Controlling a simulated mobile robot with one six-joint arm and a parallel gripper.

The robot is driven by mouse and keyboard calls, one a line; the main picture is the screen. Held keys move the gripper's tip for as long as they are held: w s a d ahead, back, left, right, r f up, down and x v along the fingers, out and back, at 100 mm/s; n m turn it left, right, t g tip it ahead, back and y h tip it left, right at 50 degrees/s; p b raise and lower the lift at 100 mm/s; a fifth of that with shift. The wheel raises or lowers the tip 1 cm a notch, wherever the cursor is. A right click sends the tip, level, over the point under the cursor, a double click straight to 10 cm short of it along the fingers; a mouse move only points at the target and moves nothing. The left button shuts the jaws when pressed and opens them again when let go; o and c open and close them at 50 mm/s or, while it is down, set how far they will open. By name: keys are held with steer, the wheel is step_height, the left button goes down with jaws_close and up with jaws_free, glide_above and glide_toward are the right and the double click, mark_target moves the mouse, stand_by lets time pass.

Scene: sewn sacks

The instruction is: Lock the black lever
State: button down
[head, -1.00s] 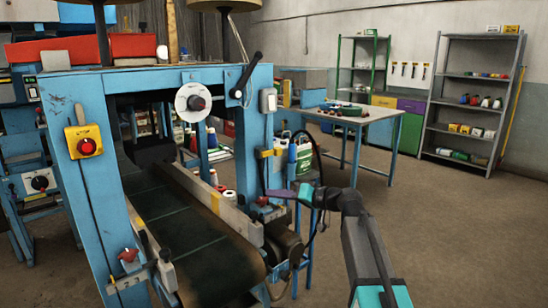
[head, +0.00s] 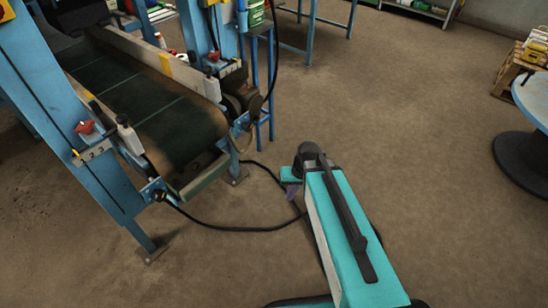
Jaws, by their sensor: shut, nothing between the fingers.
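The black lever on the upper right post of the blue machine is out of view now; it showed only in the earlier head view. The lower part of the blue machine (head: 85,135) with its dark green conveyor belt (head: 150,105) stands at the left. My gripper (head: 291,192) shows small and partly hidden behind my arm, with its purple fingers pointing down. It is shut and empty, over the floor to the right of the belt's end, apart from the machine.
A red knob (head: 86,127) sits on the side rail by the belt. A black cable (head: 235,229) lies on the floor. A round blue table (head: 535,98) and a wooden crate (head: 520,72) stand at the right.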

steer(key=s+d+f+g, duration=0.1)
steer(key=s+f+g, duration=0.1)
steer(key=s+f, duration=0.4)
steer(key=s+d+f+g+h, duration=0.1)
steer(key=s+f, duration=0.5)
steer(key=s, duration=0.7)
steer(key=s+d+f+g+h, duration=0.1)
steer(key=s+d+f+g, duration=0.1)
steer(key=s+f, duration=0.5)
steer(key=shift+s+d+g, duration=0.4)
steer(key=shift+s, duration=0.8)
